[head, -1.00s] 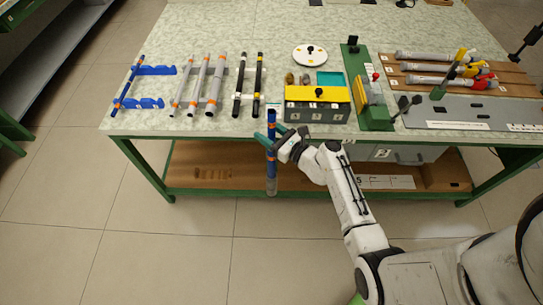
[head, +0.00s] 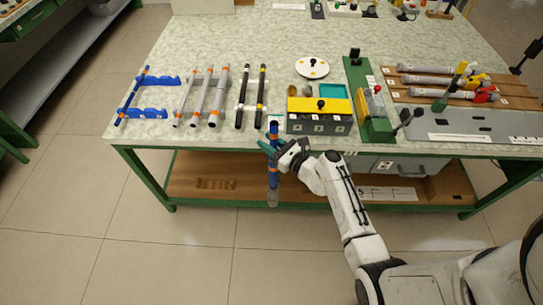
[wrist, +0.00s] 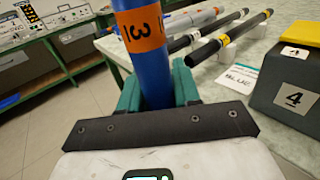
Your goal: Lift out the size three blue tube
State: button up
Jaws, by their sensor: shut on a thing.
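My gripper (head: 270,148) has teal fingers and is shut on a blue tube (head: 272,178), just in front of the table's front edge. The tube hangs upright, its upper end above the fingers and its grey lower end well below the tabletop.
Another blue tube (head: 133,93) lies on blue holders at the table's left. Grey tubes (head: 200,98) and black rods (head: 250,98) lie beside it. A yellow-topped box (head: 320,106) stands right of my gripper. The lower shelf (head: 225,190) is behind the held tube.

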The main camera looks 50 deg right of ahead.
notch_tip(320, 180, up, 28)
jog(key=p, duration=0.6)
jog(key=shift+p, duration=0.3)
